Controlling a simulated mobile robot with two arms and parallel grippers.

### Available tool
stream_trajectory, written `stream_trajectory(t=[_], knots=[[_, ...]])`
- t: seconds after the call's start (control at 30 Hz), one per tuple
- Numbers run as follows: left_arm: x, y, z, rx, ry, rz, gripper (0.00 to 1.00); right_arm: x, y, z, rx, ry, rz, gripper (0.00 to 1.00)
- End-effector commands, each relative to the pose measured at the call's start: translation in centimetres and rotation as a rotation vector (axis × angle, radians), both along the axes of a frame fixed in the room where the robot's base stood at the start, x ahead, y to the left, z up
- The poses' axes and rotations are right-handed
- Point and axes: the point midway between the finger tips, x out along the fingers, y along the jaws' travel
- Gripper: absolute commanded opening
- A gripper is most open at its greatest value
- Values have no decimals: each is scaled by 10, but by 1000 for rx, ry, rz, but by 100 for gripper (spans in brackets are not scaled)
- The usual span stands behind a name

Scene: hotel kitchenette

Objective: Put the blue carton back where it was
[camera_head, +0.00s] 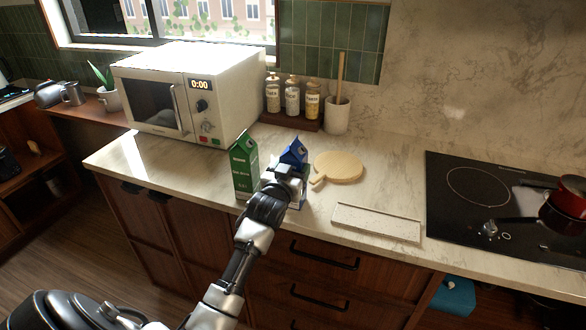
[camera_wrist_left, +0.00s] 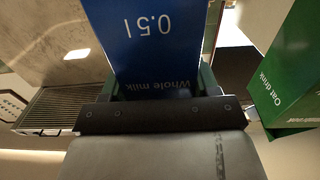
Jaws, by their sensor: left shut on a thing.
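The blue carton (camera_head: 295,153), a small milk carton with a gabled top, is upright at the front part of the counter, mostly hidden behind my left gripper (camera_head: 284,178). In the left wrist view the blue carton (camera_wrist_left: 150,45) reads "0.5 l" and "Whole milk" and sits between the fingers of my left gripper (camera_wrist_left: 155,90), which is shut on it. A taller green carton (camera_head: 244,167) stands just left of it; the wrist view shows "Oat drink" on the green carton (camera_wrist_left: 290,75). I cannot tell whether the blue carton touches the counter. My right gripper is not in view.
A round wooden board (camera_head: 340,167) lies right of the blue carton. A pale rectangular tray (camera_head: 376,222) lies near the front edge. A microwave (camera_head: 187,92) stands at the left back, jars (camera_head: 292,98) and a utensil pot (camera_head: 337,116) behind. A cooktop (camera_head: 480,205) with a red pot (camera_head: 566,200) is right.

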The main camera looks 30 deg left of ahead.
Motion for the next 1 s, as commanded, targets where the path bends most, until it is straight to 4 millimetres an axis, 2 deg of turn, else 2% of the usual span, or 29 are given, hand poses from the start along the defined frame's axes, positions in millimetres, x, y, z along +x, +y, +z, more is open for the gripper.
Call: stream_trajectory(t=[0.1, 0.13, 0.27, 0.57, 0.67, 0.77, 1.0], knots=[[0, 0, -2, 0, -2, 0, 25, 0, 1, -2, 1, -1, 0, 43], [0, 0, -2, 0, 0, 0, 65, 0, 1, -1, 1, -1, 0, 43], [0, 0, -2, 0, 0, 0, 85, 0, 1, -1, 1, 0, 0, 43], [0, 0, 1, 1, 0, 0, 86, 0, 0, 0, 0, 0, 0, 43], [-6, -2, -1, 0, 0, -1, 86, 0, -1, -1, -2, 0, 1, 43], [-19, -5, -2, 0, 1, -1, 86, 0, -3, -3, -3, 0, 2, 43], [-67, -16, -2, 0, 1, 0, 86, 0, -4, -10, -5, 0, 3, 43]])
